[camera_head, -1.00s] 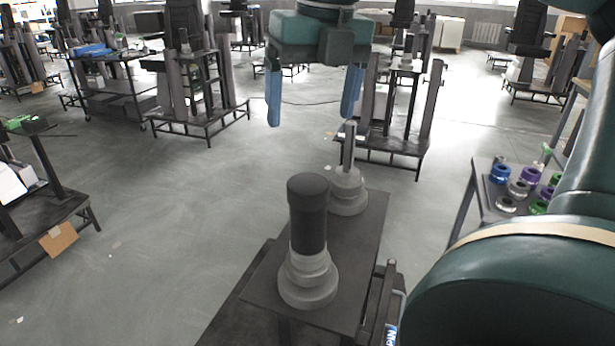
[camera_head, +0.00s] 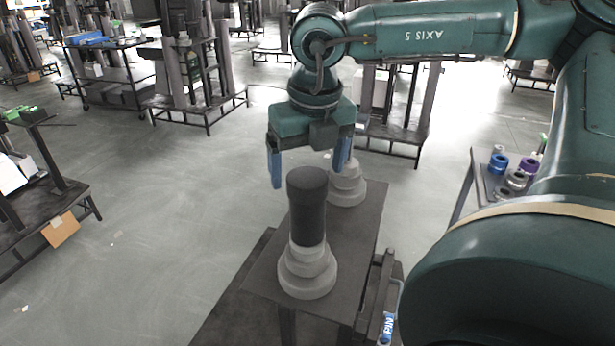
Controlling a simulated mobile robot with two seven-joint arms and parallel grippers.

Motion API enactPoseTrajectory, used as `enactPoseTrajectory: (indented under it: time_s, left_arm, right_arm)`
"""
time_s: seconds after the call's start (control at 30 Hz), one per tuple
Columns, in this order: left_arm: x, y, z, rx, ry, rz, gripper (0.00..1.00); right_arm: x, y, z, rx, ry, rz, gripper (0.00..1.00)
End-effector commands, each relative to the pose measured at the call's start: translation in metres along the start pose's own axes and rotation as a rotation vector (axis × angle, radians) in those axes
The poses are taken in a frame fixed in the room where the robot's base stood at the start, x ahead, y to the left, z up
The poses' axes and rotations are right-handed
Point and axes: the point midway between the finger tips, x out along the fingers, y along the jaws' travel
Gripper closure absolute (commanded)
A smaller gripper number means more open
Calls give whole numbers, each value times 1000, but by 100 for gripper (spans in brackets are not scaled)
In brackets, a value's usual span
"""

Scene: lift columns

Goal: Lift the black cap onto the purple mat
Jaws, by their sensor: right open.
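The black cap (camera_head: 308,212) is a tall dark cylinder standing upright on a grey stepped base (camera_head: 307,275) on a dark platform in the camera_head view. My right gripper (camera_head: 308,178) is open and empty, pointing down with its two blue fingers. In the picture its fingers lie to either side of the cap's top; I cannot tell the exact depth between them. My left gripper is not in view. I see no purple mat.
A second grey stepped base (camera_head: 348,190) stands behind the cap, partly hidden by my right gripper. A side table at right holds blue, purple and grey rings (camera_head: 498,163). Open floor lies left of the platform. Other stands and carts fill the background.

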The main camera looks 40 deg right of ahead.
Motion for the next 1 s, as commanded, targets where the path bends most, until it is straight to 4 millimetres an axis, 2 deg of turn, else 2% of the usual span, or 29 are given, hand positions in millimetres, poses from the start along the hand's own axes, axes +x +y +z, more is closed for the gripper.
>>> enactPoseTrajectory:
  time_s: [0.1, 0.33, 1.0]
  left_arm:
    - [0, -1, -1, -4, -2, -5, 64]
    - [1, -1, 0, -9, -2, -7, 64]
    - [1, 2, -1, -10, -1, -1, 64]
  right_arm:
    - [10, 0, 0, 1, 1, 1, 15]
    - [11, 0, 0, 1, -2, 1, 15]
    - [10, 0, 0, 1, -2, 0, 68]
